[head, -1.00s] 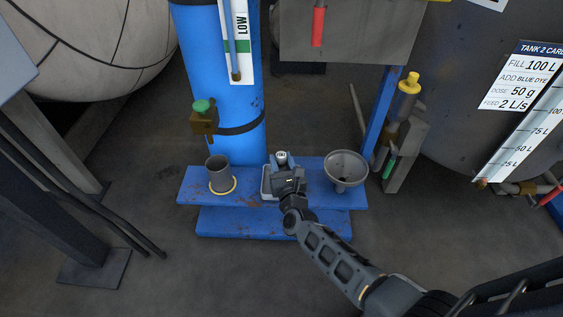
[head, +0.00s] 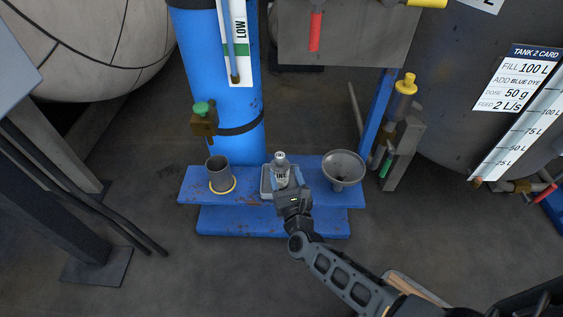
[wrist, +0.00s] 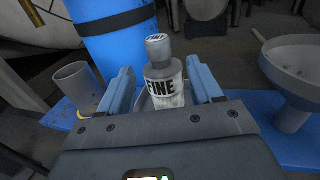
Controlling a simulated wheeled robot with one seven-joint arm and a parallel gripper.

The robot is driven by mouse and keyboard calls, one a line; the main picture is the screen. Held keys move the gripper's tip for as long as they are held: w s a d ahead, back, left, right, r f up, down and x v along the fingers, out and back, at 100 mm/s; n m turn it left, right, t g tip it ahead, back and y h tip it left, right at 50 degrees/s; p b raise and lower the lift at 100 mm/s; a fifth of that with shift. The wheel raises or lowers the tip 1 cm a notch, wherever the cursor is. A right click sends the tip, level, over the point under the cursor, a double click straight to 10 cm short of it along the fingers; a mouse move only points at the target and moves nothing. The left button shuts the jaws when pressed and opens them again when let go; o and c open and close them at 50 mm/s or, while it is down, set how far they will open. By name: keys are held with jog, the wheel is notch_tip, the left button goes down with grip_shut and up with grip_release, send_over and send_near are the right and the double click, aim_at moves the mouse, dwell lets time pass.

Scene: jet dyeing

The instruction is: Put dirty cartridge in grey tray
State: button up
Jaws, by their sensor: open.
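A white and grey cartridge (head: 280,170) with a "FINE" label stands upright in the small grey tray (head: 265,186) on the blue bench. In the wrist view the cartridge (wrist: 164,85) stands just ahead of my gripper, between the lines of its two blue fingers. My gripper (wrist: 161,88) is open, with a gap on each side of the cartridge. In the head view my gripper (head: 287,188) is at the front of the tray and hides part of it. The cartridge's lower end is hidden by the gripper body in the wrist view.
A grey cup (head: 218,175) in a yellow ring stands on the blue bench (head: 245,214) at left. A grey funnel (head: 344,167) stands at right, close to the gripper. A blue column (head: 222,90) with a green-knobbed valve (head: 204,115) rises behind.

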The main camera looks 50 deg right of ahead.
jog(key=s+a+r+n+t+y, duration=0.1)
jog(key=s+a+r+n+y, duration=0.45)
jog(key=s+n, duration=0.6)
jog(key=s+a+r+n+t+y, duration=0.1)
jog(key=s+a+r+n+y, duration=0.1)
jog(key=s+a+r+n, duration=0.75)
jog(key=s+a+r+n+g+y, duration=0.1)
jog(key=s+a+r+n+y, duration=0.2)
jog(key=s+r+n, duration=0.7)
jog(key=s+a+n, duration=0.1)
jog(key=n, duration=1.1)
jog(key=shift+r+g+p, duration=0.3)
jog(key=shift+p, duration=0.05)
jog(key=shift+s, duration=0.15)
